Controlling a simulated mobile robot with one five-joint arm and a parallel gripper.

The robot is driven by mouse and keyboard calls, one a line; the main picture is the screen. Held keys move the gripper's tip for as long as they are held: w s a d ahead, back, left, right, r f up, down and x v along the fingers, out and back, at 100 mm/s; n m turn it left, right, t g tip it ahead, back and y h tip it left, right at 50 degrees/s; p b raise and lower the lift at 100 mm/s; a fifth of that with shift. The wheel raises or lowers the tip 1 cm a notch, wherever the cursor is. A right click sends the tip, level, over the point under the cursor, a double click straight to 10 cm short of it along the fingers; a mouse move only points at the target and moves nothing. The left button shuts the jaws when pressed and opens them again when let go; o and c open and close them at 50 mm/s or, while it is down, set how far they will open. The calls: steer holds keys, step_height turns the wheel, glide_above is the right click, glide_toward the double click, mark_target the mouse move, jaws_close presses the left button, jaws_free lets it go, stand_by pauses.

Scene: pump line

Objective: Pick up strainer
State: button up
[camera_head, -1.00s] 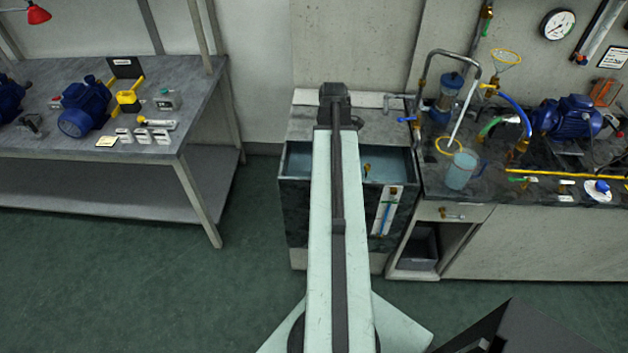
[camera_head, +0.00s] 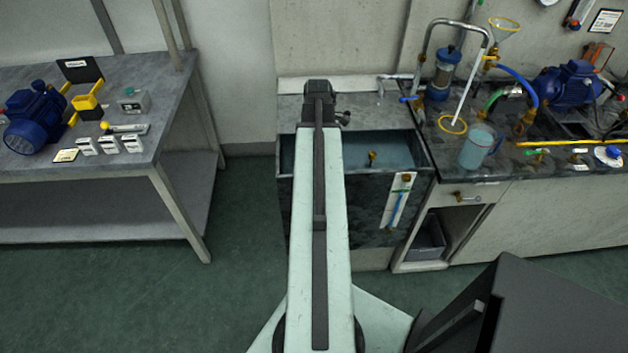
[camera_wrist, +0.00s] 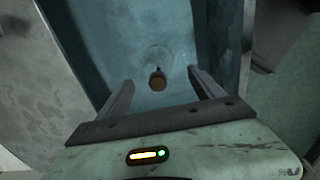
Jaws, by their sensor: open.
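A small brass-brown piece (camera_head: 371,158), which I take to be the strainer, is in the water tank (camera_head: 300,206), just right of my arm in the head view. In the wrist view it shows as a round brown end (camera_wrist: 157,81) against the blue tank interior (camera_wrist: 205,35), with a faint ring behind it. My gripper (camera_wrist: 160,78) is open, and the brown end appears between its two fingers, apart from both. How far beyond the fingertips it lies I cannot tell. In the head view my arm hides the fingers.
Tank walls surround the piece, with a gauge strip (camera_head: 397,202) on the front. At right, a counter holds a clear beaker (camera_head: 477,147), a bent metal pipe and a blue pump (camera_head: 566,84). The green floor between is clear.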

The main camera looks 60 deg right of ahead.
steer(key=f+b, duration=0.6)
steer(key=f, duration=0.1)
steer(key=shift+d+f+b, duration=0.2)
steer(key=shift+f+b, duration=0.1)
steer(key=shift+b, duration=0.1)
steer(key=shift+r, duration=0.2)
steer(key=c, duration=1.6)
step_height(320, 180, up, 10)
steer(key=p, duration=1)
steer(key=shift+r+p, duration=0.15)
steer(key=shift+p, duration=0.2)
